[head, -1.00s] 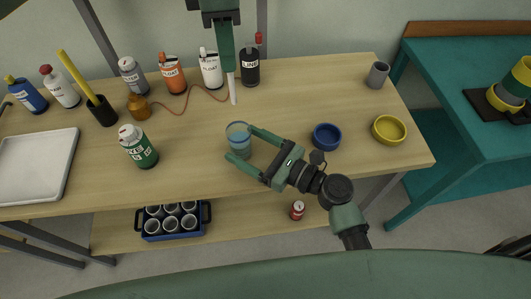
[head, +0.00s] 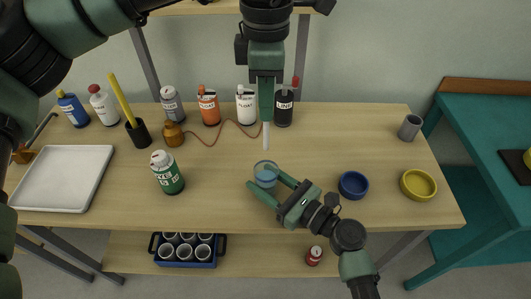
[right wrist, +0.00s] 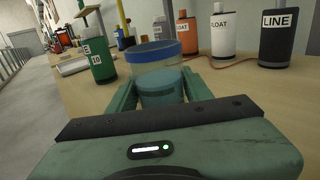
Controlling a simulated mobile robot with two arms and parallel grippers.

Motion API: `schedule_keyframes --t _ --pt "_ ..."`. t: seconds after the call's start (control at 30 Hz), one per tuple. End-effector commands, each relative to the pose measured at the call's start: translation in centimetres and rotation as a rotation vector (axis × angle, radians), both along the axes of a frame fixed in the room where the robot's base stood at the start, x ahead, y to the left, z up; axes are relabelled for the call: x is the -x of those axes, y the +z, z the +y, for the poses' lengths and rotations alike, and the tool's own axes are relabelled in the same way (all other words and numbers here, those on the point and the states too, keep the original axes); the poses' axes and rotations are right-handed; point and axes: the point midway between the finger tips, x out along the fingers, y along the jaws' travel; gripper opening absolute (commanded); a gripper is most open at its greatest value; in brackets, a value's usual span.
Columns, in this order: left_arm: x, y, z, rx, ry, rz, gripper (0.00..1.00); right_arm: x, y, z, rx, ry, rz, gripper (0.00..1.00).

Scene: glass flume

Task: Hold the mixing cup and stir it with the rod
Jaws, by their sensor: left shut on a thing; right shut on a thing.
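The mixing cup (head: 265,170) is a small clear cup with a blue rim and bluish contents, standing at the front middle of the bench. My right gripper (head: 266,183) is shut around it from the front right. In the right wrist view the cup (right wrist: 153,50) sits between the fingers (right wrist: 158,88). My left gripper (head: 266,92) points down above the bench, shut on the white rod (head: 266,134). The rod hangs upright, and its lower tip shows just above the cup's rim in the head view, apart from it. Its exact height over the cup is hard to tell.
Several labelled bottles stand along the back, including a black one (head: 284,108). A green bottle (head: 167,174) stands left of the cup. A blue bowl (head: 353,184) and yellow bowl (head: 418,184) sit to the right. A white tray (head: 62,180) lies at far left.

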Motion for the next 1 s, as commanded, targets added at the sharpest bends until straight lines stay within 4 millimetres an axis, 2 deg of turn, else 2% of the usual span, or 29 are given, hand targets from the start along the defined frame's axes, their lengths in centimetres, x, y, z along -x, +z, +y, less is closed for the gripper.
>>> schedule_keyframes --t 0.03,0.1,0.37,1.0 --pt "0.1 -1.0 0.0 0.001 -0.002 0.005 0.00 0.0 0.0 0.0 -0.001 0.000 -0.001 0.04" --pt "0.1 -1.7 0.0 0.001 0.000 0.003 0.00 0.0 0.0 0.0 -0.001 0.000 -0.001 0.04" --pt "0.0 -2.8 0.0 0.000 0.001 0.001 0.00 0.0 0.0 0.0 0.000 0.000 0.000 0.04" --pt "0.0 -7.9 0.0 0.001 0.002 0.001 0.00 0.0 0.0 0.0 -0.001 0.000 -0.001 0.04"
